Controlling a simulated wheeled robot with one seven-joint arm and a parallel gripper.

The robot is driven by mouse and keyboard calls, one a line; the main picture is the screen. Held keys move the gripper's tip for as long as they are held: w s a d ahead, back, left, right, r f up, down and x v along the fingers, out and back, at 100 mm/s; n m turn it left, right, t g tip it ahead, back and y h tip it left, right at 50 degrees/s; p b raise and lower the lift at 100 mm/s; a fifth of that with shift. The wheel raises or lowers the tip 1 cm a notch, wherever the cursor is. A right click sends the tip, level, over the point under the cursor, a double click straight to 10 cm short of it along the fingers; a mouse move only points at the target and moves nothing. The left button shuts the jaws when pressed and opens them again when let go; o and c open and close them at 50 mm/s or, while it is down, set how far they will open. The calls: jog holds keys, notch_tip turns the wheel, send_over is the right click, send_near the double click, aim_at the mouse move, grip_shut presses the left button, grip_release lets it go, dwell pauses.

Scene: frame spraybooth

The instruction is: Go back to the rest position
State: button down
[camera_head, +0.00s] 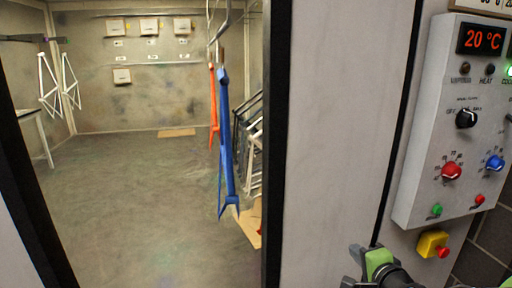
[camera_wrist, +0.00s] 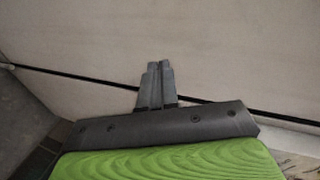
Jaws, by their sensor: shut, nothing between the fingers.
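My gripper (camera_head: 354,266) shows at the bottom right of the head view, in front of the pale wall panel (camera_head: 335,140) and below the control box. In the wrist view my gripper (camera_wrist: 157,66) has its two grey fingers together, with nothing between them. The fingers point toward a pale panel (camera_wrist: 200,40) crossed by a dark seam. I cannot tell how far the fingertips are from that panel.
The control box (camera_head: 408,205) has knobs and a 20 °C display (camera_head: 481,40). Below it is a yellow box with a red button (camera_head: 442,252). Left, an open doorway shows a booth with a blue frame (camera_head: 226,150) and an orange frame (camera_head: 213,105) hanging. The booth floor (camera_head: 130,200) is mostly clear.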

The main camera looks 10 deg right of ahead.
jog(key=s+a+n+g+y, duration=0.1)
jog(key=s+a+n+g, duration=0.2)
jog(key=s+a+n, duration=0.3)
jog(key=s+a+n+g, duration=0.3)
jog(key=s+a+n, duration=0.15)
jog(key=a, duration=0.45)
jog(key=s+a+r+n+g+h, duration=0.1)
jog(key=s+n+g, duration=0.35)
jog(key=s, duration=1.05)
notch_tip(320, 180, up, 14)
jog(key=n+t+p, duration=0.1)
jog(key=p, duration=1.2)
jog(key=shift+w+f+t, duration=0.15)
jog(key=shift+w+t, duration=0.05)
jog(key=shift+t, duration=0.15)
